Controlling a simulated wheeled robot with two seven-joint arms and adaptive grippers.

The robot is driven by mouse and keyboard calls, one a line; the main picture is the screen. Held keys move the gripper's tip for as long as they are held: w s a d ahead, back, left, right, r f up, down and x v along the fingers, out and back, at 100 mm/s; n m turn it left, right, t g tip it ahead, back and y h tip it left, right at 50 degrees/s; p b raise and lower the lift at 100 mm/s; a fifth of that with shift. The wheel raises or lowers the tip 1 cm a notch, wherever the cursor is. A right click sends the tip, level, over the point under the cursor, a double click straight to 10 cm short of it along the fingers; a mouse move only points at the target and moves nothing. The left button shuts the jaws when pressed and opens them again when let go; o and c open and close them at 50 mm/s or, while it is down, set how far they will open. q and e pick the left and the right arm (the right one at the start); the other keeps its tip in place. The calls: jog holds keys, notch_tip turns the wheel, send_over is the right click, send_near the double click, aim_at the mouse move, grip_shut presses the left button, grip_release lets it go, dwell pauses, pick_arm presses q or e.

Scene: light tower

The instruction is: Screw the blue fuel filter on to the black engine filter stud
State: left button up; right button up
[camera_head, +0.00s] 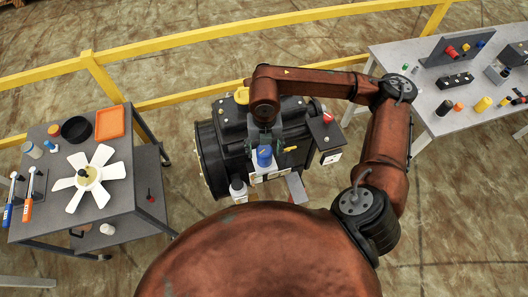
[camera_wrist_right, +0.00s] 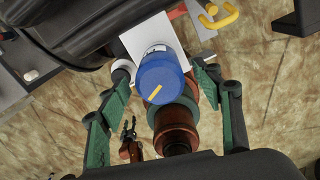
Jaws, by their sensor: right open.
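The blue fuel filter (camera_head: 264,156) stands at the front side of the black engine (camera_head: 222,130), near a white block. It is a blue cap with a yellow mark in the right wrist view (camera_wrist_right: 162,84). My right gripper (camera_head: 263,142) is over the filter. Its green fingers (camera_wrist_right: 163,78) are open, one on each side of the filter, with gaps visible. The stud cannot be made out, and I cannot tell whether the filter is on it. My left gripper does not show in the head view.
A grey cart (camera_head: 150,205) at left holds a white fan, an orange tray (camera_head: 110,123), a black bowl and tools. A grey table (camera_head: 440,122) at right holds several small parts. Yellow rails (camera_head: 200,41) run behind the engine. A white-capped bottle (camera_head: 238,190) is left of the filter.

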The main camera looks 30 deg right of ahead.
jog(key=n+b, duration=0.1)
jog(key=n, duration=0.1)
jog(key=shift+n, duration=0.4)
jog(key=n+b, duration=0.1)
jog(key=n, duration=0.1)
jog(key=n+b, duration=0.1)
jog(key=b, duration=0.1)
jog(key=shift+f+n, duration=0.2)
jog(key=shift+n, duration=0.2)
jog(key=shift+r+n+b, duration=0.15)
jog(key=shift+n+b, duration=0.4)
jog(key=shift+n, duration=0.15)
jog(key=n+b, duration=0.2)
jog(key=n, duration=0.1)
jog(key=shift+n+b, duration=0.4)
jog(key=shift+n, duration=0.6)
jog(key=shift+d+b, duration=0.1)
jog(key=shift+b, duration=0.4)
jog(key=shift+c, duration=0.4)
